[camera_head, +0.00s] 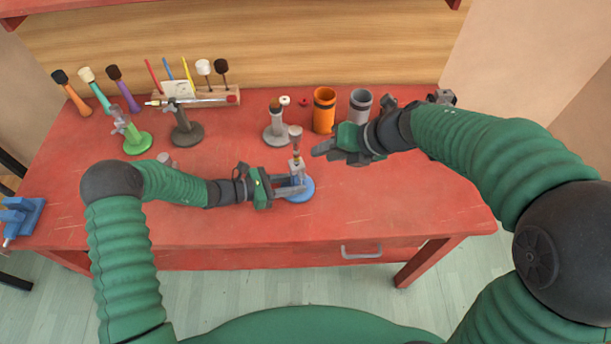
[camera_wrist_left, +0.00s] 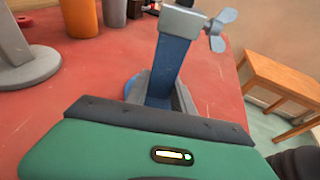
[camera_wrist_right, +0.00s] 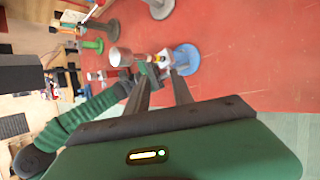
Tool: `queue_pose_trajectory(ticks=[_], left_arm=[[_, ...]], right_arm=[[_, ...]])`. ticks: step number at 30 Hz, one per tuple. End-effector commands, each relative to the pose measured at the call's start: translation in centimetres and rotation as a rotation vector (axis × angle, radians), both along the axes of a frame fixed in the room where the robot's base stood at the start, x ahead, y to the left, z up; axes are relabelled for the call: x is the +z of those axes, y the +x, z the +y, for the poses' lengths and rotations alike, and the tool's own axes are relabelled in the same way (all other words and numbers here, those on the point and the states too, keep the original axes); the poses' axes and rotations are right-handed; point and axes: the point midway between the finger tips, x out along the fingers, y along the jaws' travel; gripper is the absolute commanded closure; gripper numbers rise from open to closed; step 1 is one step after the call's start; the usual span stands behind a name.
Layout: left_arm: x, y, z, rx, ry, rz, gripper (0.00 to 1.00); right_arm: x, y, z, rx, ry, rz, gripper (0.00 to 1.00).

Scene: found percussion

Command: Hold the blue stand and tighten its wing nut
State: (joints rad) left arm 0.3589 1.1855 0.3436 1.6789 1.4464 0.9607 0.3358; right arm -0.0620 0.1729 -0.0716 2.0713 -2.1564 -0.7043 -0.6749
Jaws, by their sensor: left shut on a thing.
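The blue stand has a round blue base (camera_head: 305,190) on the red table, and its post is upright. In the left wrist view its blue post (camera_wrist_left: 170,62) rises to a grey collar (camera_wrist_left: 184,20) with a grey wing nut (camera_wrist_left: 222,28) on its right side. A rod with a grey cylindrical head (camera_head: 295,132) stands up from the top. My left gripper (camera_head: 302,186) is shut on the post below the collar. My right gripper (camera_head: 320,150) is open, apart from the stand, to its upper right. The right wrist view shows the blue base (camera_wrist_right: 187,58) beyond its fingertips.
A grey stand (camera_head: 276,135), an orange cup (camera_head: 324,112) and a grey cup (camera_head: 360,106) stand behind. A green stand (camera_head: 137,142) and a dark stand (camera_head: 187,134) stand at the left. A wooden rack (camera_head: 230,96) is at the back. The table's right front is clear.

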Motion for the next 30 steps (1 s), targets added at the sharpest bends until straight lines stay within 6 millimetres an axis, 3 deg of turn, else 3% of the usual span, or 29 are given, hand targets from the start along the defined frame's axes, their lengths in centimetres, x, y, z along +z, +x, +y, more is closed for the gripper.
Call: queue_pose_trajectory(ticks=[3, 7, 11, 21, 30], left_arm=[[-0.1, 0.0, 0.1, 0.001, 0.003, 0.002, 0.94], [-0.1, 0.0, 0.1, 0.001, 0.003, 0.002, 0.94], [-0.1, 0.0, 0.1, 0.001, 0.003, 0.002, 0.94], [-0.1, 0.0, 0.1, 0.001, 0.003, 0.002, 0.94], [-0.1, 0.0, 0.1, 0.002, 0.003, 0.001, 0.94]], right_arm=[[-0.8, -1.5, -0.5, 0.172, -0.099, 0.002, 0.72], [-1.6, -2.0, -0.7, 0.243, -0.141, 0.008, 0.72], [-3.3, -1.6, 0.3, 0.246, -0.142, 0.011, 0.72], [-9.8, 0.4, 4.1, 0.241, -0.141, 0.009, 0.72], [-11.2, 0.9, 5.0, 0.239, -0.142, 0.004, 0.72]])
